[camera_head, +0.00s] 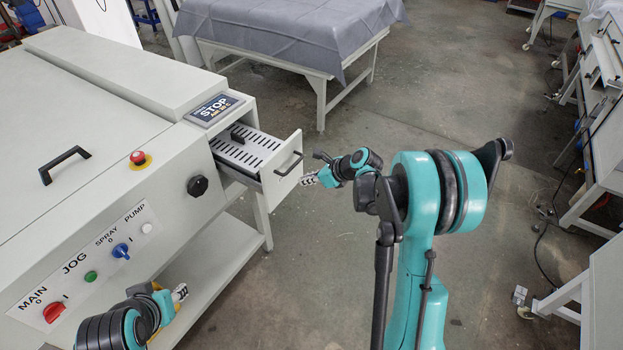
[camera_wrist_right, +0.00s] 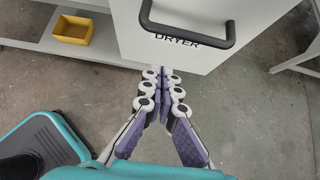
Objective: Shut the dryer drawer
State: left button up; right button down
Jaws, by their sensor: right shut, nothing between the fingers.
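The dryer drawer (camera_head: 251,153) stands pulled out from the right end of the grey plate processor (camera_head: 110,190). Its slotted tray shows inside, and its front panel carries a black handle (camera_head: 289,163). In the right wrist view the drawer front (camera_wrist_right: 200,55) reads "DRYER" below the dark handle (camera_wrist_right: 188,30). My right gripper (camera_head: 309,179) is just right of the drawer front in the head view, its fingers together and empty. In the wrist view the right gripper (camera_wrist_right: 164,72) reaches the lower edge of the front; contact is unclear. My left gripper (camera_head: 180,292) is by the control panel, its fingers small.
The processor bears a red stop button (camera_head: 138,158), a black knob (camera_head: 197,186) and a lid handle (camera_head: 64,164). A cloth-covered table (camera_head: 290,35) stands behind. A yellow bin (camera_wrist_right: 72,29) sits on a lower shelf. Floor right of the drawer is open.

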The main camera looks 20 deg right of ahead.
jog(key=w+a+f, duration=0.1)
jog(key=w+a+f+b, duration=0.1)
jog(key=w, duration=0.1)
jog(key=w+a, duration=0.1)
jog(key=shift+w+a+f+b, duration=0.35)
jog(key=shift+w+a+f, duration=0.05)
jog(key=shift+w+a, duration=0.2)
jog(key=shift+w, duration=0.15)
jog(key=shift+a, duration=0.1)
